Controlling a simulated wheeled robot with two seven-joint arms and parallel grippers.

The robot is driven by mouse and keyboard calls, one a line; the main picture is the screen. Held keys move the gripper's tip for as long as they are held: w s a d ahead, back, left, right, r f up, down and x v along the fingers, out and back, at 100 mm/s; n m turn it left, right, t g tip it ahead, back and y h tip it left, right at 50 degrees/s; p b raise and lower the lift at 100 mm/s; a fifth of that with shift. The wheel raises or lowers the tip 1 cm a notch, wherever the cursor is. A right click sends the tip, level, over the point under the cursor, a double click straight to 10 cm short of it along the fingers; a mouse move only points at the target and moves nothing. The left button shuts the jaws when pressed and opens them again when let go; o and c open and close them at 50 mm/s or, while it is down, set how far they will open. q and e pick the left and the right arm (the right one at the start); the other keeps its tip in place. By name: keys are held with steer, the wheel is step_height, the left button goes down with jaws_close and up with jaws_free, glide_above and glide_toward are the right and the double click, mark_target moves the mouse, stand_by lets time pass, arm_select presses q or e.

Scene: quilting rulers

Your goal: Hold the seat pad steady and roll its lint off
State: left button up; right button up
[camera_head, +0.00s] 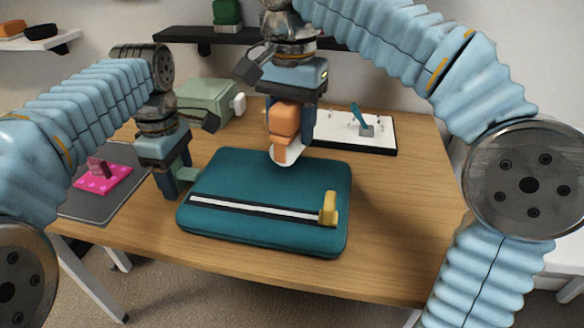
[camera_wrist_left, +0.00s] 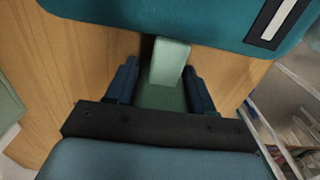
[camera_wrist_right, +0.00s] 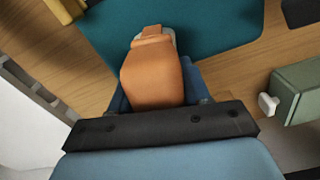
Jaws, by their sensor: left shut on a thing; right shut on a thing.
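The teal seat pad (camera_head: 240,179) lies flat on the wooden table, with a black and white stripe and a yellow block-like piece (camera_head: 329,209) at the stripe's right end. My left gripper (camera_head: 177,183) is at the pad's left edge, shut on a pale green tab (camera_wrist_left: 169,64) that meets the pad's side. My right gripper (camera_head: 289,132) is above the pad's far edge, shut on the orange handle of the lint roller (camera_head: 285,122). The roller's white head (camera_head: 286,156) is low at the pad's far edge; whether it touches is unclear. In the right wrist view the orange handle (camera_wrist_right: 153,75) hides most of the head.
A grey mat with a pink dotted piece (camera_head: 104,180) lies at the left. A green machine-like box (camera_head: 208,101) stands behind the pad. A white board with a teal-handled item (camera_head: 361,130) lies at the back right. The table right of the pad is clear.

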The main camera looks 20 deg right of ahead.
arm_select(q)
steer(key=o, duration=1.5)
step_height(320, 180, up, 8)
steer(key=shift+f, duration=0.25)
steer(key=shift+w+f, duration=0.1)
